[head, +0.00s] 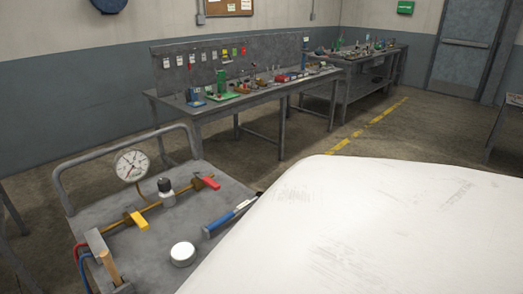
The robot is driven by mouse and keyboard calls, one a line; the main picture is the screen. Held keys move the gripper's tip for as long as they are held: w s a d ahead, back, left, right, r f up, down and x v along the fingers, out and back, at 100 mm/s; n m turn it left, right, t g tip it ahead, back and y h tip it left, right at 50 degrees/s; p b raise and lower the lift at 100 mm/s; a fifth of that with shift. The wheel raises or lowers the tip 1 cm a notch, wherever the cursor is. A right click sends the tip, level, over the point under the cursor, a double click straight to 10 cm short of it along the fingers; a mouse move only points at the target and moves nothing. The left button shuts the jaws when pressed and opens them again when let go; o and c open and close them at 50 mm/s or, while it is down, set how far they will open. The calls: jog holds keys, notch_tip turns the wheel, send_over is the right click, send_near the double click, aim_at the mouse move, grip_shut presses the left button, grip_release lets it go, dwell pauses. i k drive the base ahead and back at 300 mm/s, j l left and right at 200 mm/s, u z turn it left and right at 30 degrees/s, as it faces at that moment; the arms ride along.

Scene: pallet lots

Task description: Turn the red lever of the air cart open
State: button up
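The air cart (222,176) stands at the lower left, with a grey top and a tubular handle. A brass pipe (155,206) runs across it. The red lever (211,183) is at the right end of this pipe and appears to lie crosswise to it. A yellow lever (139,221) sits on the pipe further left, also crosswise. A round pressure gauge (131,165) stands above the pipe; its reading is too small to tell. My gripper is not in view, and nothing touches the red lever.
On the cart lie a white round puck (182,253) and a blue-handled tool (234,217). A white-and-black fitting (167,192) stands near the red lever. A wooden-handled item (108,268) is at the left. Behind is a cluttered workbench (205,113). A large white surface fills the lower right.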

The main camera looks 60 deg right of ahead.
aim_at(215, 186)
jog(key=z, duration=1.3)
jog(key=l+z, duration=0.1)
jog(key=l, duration=0.85)
jog(key=i, duration=0.95)
jog(key=j+u, duration=0.05)
